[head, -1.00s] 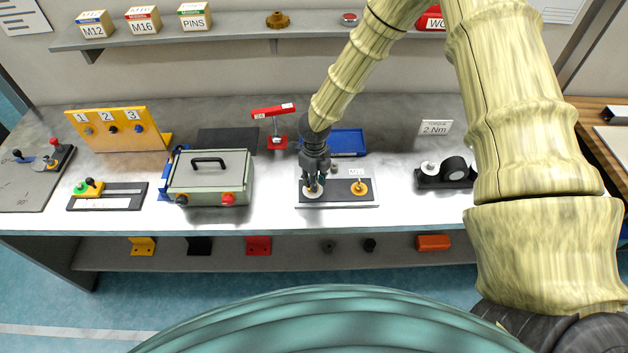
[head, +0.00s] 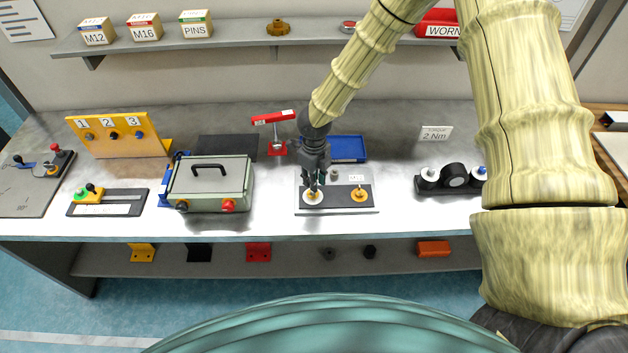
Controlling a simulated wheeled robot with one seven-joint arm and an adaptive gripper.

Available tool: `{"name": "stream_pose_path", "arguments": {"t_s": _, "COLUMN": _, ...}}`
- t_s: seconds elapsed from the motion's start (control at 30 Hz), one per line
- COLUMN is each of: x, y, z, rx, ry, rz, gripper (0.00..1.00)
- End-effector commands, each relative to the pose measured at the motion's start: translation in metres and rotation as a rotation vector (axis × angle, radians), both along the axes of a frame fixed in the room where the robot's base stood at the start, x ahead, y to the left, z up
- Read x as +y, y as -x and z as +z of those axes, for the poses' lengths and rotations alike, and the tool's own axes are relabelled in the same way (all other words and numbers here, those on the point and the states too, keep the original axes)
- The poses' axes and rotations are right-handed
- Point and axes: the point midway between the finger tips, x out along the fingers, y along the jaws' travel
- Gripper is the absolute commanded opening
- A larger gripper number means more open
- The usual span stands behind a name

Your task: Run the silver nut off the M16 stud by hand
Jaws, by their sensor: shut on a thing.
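A dark board (head: 338,198) on a pale base lies at the middle of the bench's front. A white disc (head: 312,198) is on its left half and a gold round piece (head: 360,194) on its right half. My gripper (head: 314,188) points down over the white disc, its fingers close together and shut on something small. The fingers hide most of what they hold, and I cannot make out the silver nut or the M16 stud's thread. A bit of yellow shows at the fingertips. A small grey piece (head: 334,175) stands behind the board's middle.
A grey-green box (head: 210,182) with a black handle stands to the left. A red stand (head: 277,147) and a blue tray (head: 347,148) are behind. A black fixture (head: 456,177) is to the right. Bare bench lies between the board and these neighbours.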

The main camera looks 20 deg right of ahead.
Motion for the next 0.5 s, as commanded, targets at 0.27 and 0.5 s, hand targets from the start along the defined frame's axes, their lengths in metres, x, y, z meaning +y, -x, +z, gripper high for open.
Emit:
{"name": "stream_pose_path", "arguments": {"t_s": 0.27, "x": 0.0, "y": -0.0002, "z": 0.0016, "rx": 0.0, "ry": 0.0, "rz": 0.0, "gripper": 0.0}}
{"name": "stream_pose_path", "arguments": {"t_s": 0.5, "x": 0.0, "y": -0.0002, "z": 0.0069, "rx": -0.001, "ry": 0.001, "rz": 0.0, "gripper": 0.0}}
